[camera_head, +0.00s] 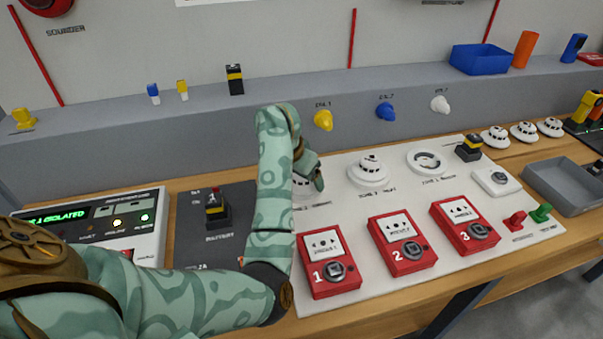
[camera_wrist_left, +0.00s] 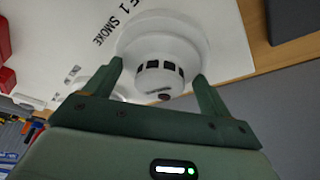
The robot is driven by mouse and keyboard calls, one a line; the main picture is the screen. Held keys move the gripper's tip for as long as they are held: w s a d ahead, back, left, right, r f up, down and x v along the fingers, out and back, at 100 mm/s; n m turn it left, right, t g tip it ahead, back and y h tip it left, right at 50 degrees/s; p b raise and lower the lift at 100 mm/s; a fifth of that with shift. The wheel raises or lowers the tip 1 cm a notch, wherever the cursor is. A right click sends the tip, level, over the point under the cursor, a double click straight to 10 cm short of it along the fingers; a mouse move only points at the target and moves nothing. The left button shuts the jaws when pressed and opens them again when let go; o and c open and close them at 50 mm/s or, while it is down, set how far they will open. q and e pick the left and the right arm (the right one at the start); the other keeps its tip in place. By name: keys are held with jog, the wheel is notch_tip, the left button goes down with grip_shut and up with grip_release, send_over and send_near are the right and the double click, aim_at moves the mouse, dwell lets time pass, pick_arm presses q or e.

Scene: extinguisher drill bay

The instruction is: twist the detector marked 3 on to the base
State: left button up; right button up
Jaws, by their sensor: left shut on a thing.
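My left gripper (camera_head: 308,183) is over the zone 1 place on the white board, partly hidden by my arm in the head view. In the left wrist view its two fingers (camera_wrist_left: 158,70) are on either side of a white detector (camera_wrist_left: 160,82) with dark slots, and it is shut on that detector. The detector sits at a round white base beside the "1 SMOKE" lettering. My right gripper is out of view.
A second detector (camera_head: 368,169) sits at zone 2. Red call points (camera_head: 403,243) numbered 1 to 3 line the board's front. A grey tray (camera_head: 556,192) is at the right, a blue bin (camera_head: 480,59) on the back ledge. A control panel (camera_head: 140,222) is at the left.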

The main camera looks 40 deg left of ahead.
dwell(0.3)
pick_arm(q)
jog(key=shift+r+m+h+p, duration=0.1)
jog(key=shift+m+h+p, duration=0.25)
jog(key=shift+m, duration=0.75)
jog(key=shift+m+h+p, duration=0.35)
jog(key=shift+m+p, duration=0.15)
jog(key=shift+m, duration=0.1)
jog(key=shift+a+m, duration=0.1)
jog(key=shift+m, duration=0.4)
jog(key=shift+g, duration=0.3)
